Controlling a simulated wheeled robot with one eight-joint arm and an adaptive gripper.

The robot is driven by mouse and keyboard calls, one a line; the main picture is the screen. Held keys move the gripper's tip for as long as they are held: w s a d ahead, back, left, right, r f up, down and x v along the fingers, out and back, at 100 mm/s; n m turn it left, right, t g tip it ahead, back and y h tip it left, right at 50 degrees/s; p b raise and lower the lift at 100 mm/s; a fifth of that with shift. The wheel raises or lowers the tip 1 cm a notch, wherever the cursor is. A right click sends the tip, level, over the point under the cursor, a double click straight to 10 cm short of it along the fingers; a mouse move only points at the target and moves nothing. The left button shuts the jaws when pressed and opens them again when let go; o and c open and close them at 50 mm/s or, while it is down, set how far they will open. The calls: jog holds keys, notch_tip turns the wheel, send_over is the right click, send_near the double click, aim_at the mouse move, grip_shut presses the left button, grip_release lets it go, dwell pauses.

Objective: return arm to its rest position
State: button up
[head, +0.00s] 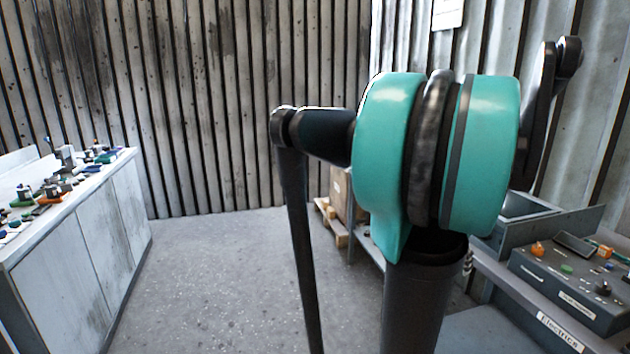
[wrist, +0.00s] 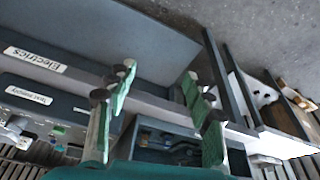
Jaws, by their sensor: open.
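My gripper (wrist: 158,76) shows in the wrist view with its two green fingers spread apart and nothing between them. It hangs over a grey workbench edge with an "Electrics" label (wrist: 34,60). In the head view, my teal and black arm fills the middle and right, and the gripper itself is not visible there.
A grey control box (head: 572,285) stands on the right bench, with an open grey bin (head: 525,205) behind it. A bin with dark items (wrist: 165,150) lies below the fingers. A white cabinet (head: 85,245) with small parts stands left. The middle floor is clear.

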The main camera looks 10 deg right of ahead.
jog(key=w+a+f+n+t+y, duration=0.1)
jog(key=a+f+n, duration=0.25)
jog(key=a, duration=0.55)
jog(key=w+a+f+n+t, duration=0.1)
jog(key=a+f+n, duration=0.25)
jog(key=a, duration=0.45)
jog(key=s+a+f+n+y, duration=0.1)
jog(key=s+a+f+n, duration=0.1)
jog(key=a, duration=0.5)
jog(key=s+a+f+n+t+y, duration=0.1)
jog(key=s+a+f+n, duration=0.2)
jog(key=a, duration=0.4)
jog(key=shift+s+a+f+n, duration=0.15)
jog(key=shift+a+f+n, duration=0.25)
jog(key=shift+f+n, duration=0.55)
